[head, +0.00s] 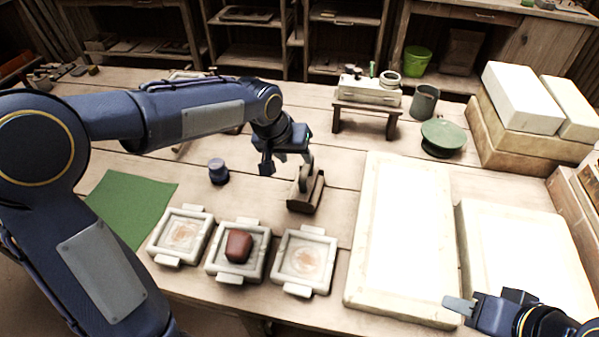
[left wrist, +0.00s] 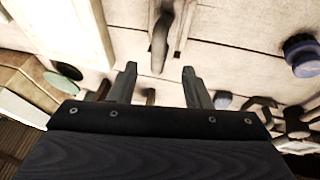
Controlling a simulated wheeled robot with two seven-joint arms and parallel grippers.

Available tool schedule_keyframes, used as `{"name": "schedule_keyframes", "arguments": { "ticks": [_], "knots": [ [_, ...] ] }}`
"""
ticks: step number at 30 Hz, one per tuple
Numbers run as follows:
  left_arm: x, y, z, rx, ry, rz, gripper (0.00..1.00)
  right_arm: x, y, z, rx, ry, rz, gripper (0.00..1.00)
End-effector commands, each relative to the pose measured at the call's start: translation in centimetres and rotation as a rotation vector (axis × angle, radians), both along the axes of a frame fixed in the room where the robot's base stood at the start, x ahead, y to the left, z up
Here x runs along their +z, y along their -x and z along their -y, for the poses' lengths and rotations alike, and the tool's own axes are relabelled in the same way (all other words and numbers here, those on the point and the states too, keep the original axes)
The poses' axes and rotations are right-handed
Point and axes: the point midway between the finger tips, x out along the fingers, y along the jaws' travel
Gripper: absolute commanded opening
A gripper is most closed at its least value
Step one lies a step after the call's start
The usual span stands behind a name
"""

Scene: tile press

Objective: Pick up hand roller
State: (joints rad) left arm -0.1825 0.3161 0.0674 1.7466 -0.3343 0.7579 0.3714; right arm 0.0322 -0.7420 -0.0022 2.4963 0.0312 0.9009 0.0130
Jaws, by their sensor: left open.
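What looks like the hand roller (head: 306,177), a grey upright handle in a brown wooden cradle (head: 307,195), stands near the table's middle. In the left wrist view the grey handle (left wrist: 160,44) lies just beyond the gap between my fingertips. My left gripper (head: 287,164) is open and empty, just above and to the left of the cradle, and not closed on the handle. The roller's lower part is hidden in the cradle. My right gripper (head: 460,304) is at the bottom right, over the edge of a pale slab; its finger gap cannot be made out.
A dark blue jar (head: 218,172) stands left of the cradle. Three square moulds line the front; the middle mould (head: 211,270) holds a brown lump (head: 238,246). A large pale slab (head: 405,240) lies right. A small bench (head: 366,112) and a green round object (head: 443,136) are behind.

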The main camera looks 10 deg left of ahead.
Motion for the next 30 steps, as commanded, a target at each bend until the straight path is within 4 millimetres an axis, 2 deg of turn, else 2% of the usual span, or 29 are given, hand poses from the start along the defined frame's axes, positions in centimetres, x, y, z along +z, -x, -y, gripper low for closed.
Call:
{"name": "schedule_keyframes", "arguments": {
  "ticks": [3, 11, 21, 30],
  "knots": [
    [-1.2, -1.2, 1.0, -0.008, -0.005, -0.001, 0.44, -0.4, 0.0, 0.0, 0.000, 0.000, 0.001, 0.36],
    [-3.7, -2.2, 1.6, -0.008, -0.006, -0.003, 0.44, -0.5, 0.0, 0.0, 0.000, 0.000, 0.001, 0.36],
    [-7.8, -3.9, 2.4, -0.008, -0.005, -0.003, 0.44, -0.6, 0.0, 0.0, 0.000, 0.000, 0.000, 0.36],
    [-8.1, -4.1, 2.4, -0.007, -0.005, -0.001, 0.43, -0.6, 0.0, 0.0, 0.000, 0.000, 0.000, 0.36]
  ]
}}
